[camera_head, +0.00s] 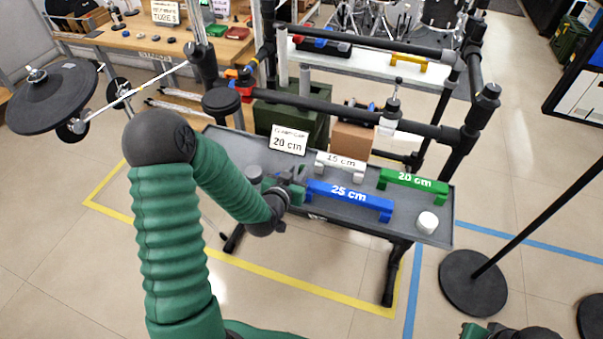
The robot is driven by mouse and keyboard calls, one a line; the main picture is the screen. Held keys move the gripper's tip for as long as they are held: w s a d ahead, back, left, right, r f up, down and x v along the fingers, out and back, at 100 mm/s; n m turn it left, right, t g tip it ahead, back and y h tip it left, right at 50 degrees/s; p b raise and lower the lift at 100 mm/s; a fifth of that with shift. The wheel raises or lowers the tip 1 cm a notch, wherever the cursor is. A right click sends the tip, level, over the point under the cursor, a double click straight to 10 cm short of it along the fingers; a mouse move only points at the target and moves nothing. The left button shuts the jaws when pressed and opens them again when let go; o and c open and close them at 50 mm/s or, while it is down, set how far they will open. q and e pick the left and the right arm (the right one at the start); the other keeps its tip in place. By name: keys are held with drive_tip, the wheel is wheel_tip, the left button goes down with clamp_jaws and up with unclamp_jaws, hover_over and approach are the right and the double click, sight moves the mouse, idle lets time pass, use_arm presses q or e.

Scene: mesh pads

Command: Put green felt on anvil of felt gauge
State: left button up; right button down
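My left gripper (291,178) is over the left part of the grey tray table (345,213), close to the left end of a blue bar marked 25 cm (348,199). It is small and dark here, and I cannot tell whether its fingers are open or hold anything. Some green shows around it, but I cannot tell whether that is felt or my own arm. A green bar marked 20 cm (413,184) lies at the tray's right. I cannot make out a felt gauge or its anvil for sure. My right gripper is not visible; only a bit of my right arm shows at the bottom edge.
A white bar marked 15 cm (341,163), a 20 cm sign (289,140) and a white round piece (427,222) are on the tray. A black rack frame (340,108) stands behind it. A round black stand base (472,283) is at right. Floor in front is clear.

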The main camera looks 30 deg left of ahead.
sight(303, 167)
use_arm(q)
drive_tip(key=x, duration=0.3)
drive_tip(key=shift+d, duration=0.35)
drive_tip(key=shift+w+a+f, duration=0.1)
drive_tip(key=shift+w, duration=0.25)
drive_tip(key=shift+a, duration=0.35)
drive_tip(key=shift+a+f, duration=0.1)
drive_tip(key=shift+c, duration=2.1)
drive_tip(key=shift+d, duration=0.3)
clamp_jaws()
drive_tip(key=shift+a, duration=0.1)
